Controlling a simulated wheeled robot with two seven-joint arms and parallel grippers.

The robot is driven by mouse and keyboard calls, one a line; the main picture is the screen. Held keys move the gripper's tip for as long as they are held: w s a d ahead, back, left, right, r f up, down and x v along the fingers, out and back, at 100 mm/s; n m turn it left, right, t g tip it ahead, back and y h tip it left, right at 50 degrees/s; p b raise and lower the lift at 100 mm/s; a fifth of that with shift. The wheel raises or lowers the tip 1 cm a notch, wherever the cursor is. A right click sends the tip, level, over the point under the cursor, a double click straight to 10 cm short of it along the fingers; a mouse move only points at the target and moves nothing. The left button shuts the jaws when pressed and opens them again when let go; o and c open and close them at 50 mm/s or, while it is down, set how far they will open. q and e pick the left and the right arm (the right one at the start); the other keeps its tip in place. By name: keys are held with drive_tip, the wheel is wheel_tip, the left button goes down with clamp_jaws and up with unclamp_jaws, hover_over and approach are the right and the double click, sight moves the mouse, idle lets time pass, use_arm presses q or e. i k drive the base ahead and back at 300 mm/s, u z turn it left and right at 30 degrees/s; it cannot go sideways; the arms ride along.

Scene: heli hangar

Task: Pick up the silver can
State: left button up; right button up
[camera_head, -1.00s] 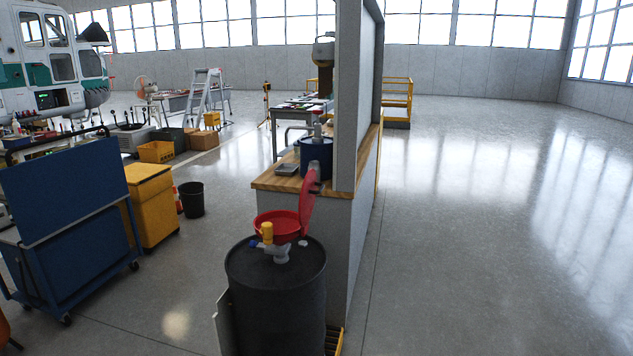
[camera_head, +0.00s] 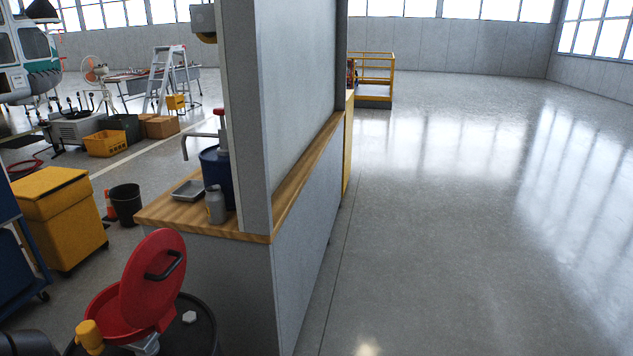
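The silver can (camera_head: 215,205) stands upright on the near end of a wooden worktop (camera_head: 168,211), just left of the grey partition wall. It is a small grey metal can with a narrow neck. A blue container (camera_head: 212,165) with a red and metal pump stands right behind it, and a shallow grey tray (camera_head: 188,190) lies to its left. Neither of my grippers shows in the view. A dark rounded shape at the bottom left corner is too cut off to identify.
A black drum (camera_head: 194,325) with a red funnel and raised red lid (camera_head: 152,283) stands in front of the worktop. The grey partition (camera_head: 300,95) blocks the right side. A yellow cabinet (camera_head: 60,222) and black bin (camera_head: 125,204) stand left. Open floor lies right.

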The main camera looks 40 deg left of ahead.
sight(216, 207)
drive_tip(key=u, duration=0.55)
drive_tip(key=i, duration=1.9)
drive_tip(key=u, duration=1.2)
